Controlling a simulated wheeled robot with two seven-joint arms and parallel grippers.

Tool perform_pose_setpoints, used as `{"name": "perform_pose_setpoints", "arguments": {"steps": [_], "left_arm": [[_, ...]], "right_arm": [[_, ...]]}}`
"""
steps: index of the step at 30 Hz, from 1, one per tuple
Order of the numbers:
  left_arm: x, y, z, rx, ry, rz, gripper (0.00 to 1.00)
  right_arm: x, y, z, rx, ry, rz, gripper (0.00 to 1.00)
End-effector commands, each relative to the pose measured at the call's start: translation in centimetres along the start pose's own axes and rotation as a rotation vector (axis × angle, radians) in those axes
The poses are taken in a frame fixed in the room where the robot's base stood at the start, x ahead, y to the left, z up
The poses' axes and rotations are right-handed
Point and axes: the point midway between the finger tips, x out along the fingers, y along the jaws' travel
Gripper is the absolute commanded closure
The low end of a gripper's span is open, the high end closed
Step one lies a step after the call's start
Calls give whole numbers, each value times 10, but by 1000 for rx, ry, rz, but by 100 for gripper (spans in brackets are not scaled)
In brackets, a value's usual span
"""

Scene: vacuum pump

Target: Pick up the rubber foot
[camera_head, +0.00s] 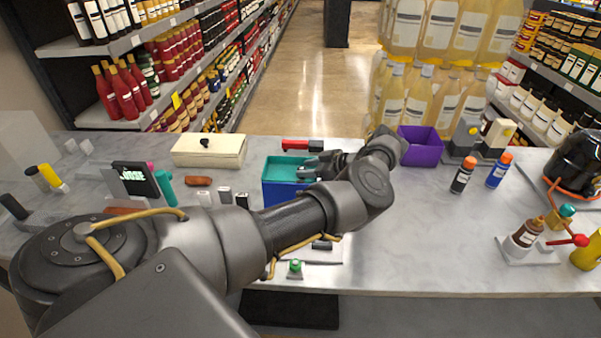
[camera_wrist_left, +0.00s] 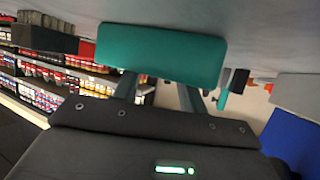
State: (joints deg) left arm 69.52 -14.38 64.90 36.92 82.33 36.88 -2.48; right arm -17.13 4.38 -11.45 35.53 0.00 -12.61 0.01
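I cannot pick out the rubber foot for certain in either view. My left gripper (camera_head: 312,166) is over the right side of a blue box with a teal inside (camera_head: 279,187). In the left wrist view, its two fingers (camera_wrist_left: 158,92) stand apart and run up to a wide teal block (camera_wrist_left: 165,55). Their tips are hidden, so I cannot tell whether they grip the block or are just beside it. A small black and teal thing (camera_wrist_left: 234,82) shows to the right of the block. My right gripper is in neither view.
Behind the box are a cream lidded box (camera_head: 210,152) and a red and black item (camera_head: 300,145). A purple bin (camera_head: 421,150) stands to the right. Bottles (camera_head: 463,175) and a brown bottle on a stand (camera_head: 524,237) are further right. The tabletop (camera_head: 415,240) front right of centre is clear.

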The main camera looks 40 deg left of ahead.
Motion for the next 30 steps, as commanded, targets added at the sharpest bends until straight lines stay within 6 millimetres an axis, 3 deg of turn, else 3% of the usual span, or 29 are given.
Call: {"name": "perform_pose_setpoints", "arguments": {"steps": [1, 9, 20, 30], "left_arm": [[0, 0, 0, 0, 0, -1, 65], [1, -1, 0, -1, 0, -2, 100], [-2, 0, -7, -3, 1, -1, 100], [-29, 0, -62, -7, 0, -1, 100]], "right_arm": [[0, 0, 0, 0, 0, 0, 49], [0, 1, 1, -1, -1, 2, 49], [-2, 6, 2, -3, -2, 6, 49], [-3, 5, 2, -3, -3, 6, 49]]}}
